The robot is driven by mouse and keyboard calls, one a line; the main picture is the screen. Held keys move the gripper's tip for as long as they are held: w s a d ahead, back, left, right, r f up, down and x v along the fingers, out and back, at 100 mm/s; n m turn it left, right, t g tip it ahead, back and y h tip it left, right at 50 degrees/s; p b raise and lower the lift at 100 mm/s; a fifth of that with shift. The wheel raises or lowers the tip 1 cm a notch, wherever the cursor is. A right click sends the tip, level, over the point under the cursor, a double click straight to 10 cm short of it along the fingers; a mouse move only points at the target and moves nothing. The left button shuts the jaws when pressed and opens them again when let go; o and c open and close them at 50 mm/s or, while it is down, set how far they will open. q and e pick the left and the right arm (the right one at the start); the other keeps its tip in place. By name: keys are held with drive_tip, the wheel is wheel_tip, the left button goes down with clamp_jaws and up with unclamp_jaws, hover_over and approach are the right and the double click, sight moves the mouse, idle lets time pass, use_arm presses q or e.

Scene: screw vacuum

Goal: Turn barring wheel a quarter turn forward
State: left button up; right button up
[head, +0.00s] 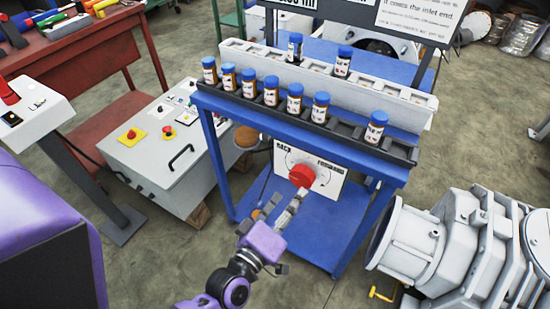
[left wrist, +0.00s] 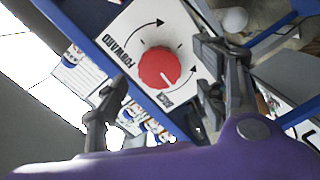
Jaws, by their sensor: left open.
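The barring wheel is a round red knob (head: 301,175) on a white plate (head: 323,178) marked BACK and FORWARD with curved arrows. The plate sits under the top of a blue stand. My left gripper (head: 279,204) is open and empty, just in front of and below the knob. In the wrist view its two fingers stand on either side of the knob, apart from it. My right gripper is not in view.
The blue stand (head: 318,142) carries several amber bottles with blue caps above the knob. A grey control box (head: 160,150) with a black handle stands to the left. A large grey pump housing (head: 450,245) stands on the right. The stand's lower blue shelf (head: 320,232) is mostly clear.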

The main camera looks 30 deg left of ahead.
sight(300, 180)
use_arm(q)
drive_tip(key=w, duration=0.2)
drive_tip(key=w+n, duration=0.1)
drive_tip(key=w, duration=0.2)
drive_tip(key=w+r+n, duration=0.1)
drive_tip(key=w, duration=0.1)
drive_tip(key=shift+w+a+t+y, duration=0.2)
drive_tip(key=shift+a+t+y, duration=0.05)
drive_tip(key=shift+t+y, duration=0.05)
drive_tip(key=c, duration=1.1)
